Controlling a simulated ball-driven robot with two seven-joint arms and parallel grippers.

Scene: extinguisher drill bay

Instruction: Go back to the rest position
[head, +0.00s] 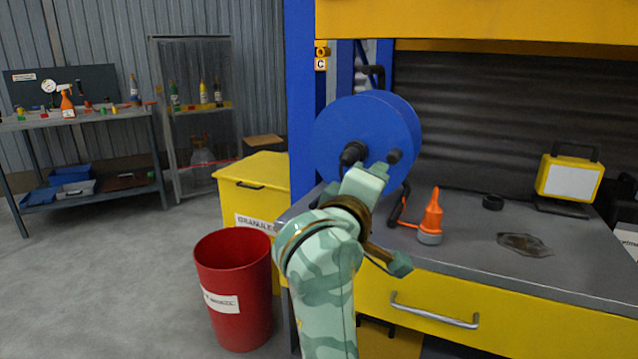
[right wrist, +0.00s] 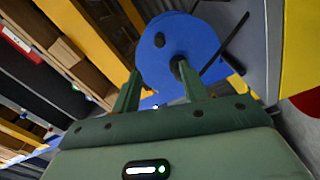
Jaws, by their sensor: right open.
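My right arm reaches up from the bottom middle of the head view, and its pale green gripper (head: 368,178) is in front of the lower part of a blue round reel (head: 365,118). In the right wrist view, the two fingers of the right gripper (right wrist: 158,92) are apart with nothing held between them. The blue reel (right wrist: 178,48) is ahead of them, with dark knobs on its face. I cannot tell whether a finger touches it. My left gripper is out of view.
The grey workbench (head: 470,262) carries an orange cone-shaped tool (head: 431,215), a black ring (head: 493,202), a dark patch (head: 525,244) and a yellow work lamp (head: 569,180). A red bin (head: 234,290) and yellow bin (head: 262,190) stand left. Floor (head: 110,290) at left is clear.

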